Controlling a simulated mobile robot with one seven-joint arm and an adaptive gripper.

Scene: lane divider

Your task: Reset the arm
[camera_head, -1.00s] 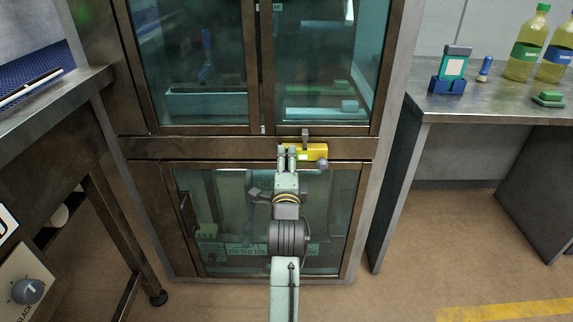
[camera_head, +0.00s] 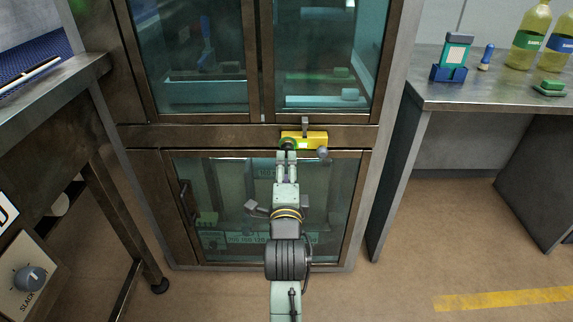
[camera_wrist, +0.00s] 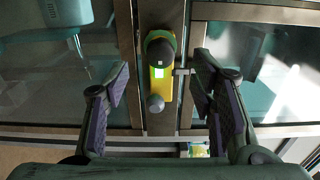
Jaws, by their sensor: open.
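My gripper (camera_head: 286,156) is in front of the glass cabinet (camera_head: 140,143), just below a yellow latch box (camera_head: 313,139) on the cabinet's middle rail. In the wrist view my gripper (camera_wrist: 158,100) is open and empty, with its two padded fingers spread wide. The yellow box (camera_wrist: 160,88) shows between and beyond the fingers, apart from them. It carries a dark round knob (camera_wrist: 160,50), a lit green-white indicator and a grey ball-ended part (camera_wrist: 155,104). The cabinet's upper and lower glass doors look shut.
A steel table on the right (camera_head: 480,95) bears bottles (camera_head: 528,35), a blue holder with a teal-and-white device (camera_head: 452,60) and a green block (camera_head: 550,88). A bench with a control knob (camera_head: 30,279) stands on the left. Open floor lies at the right front.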

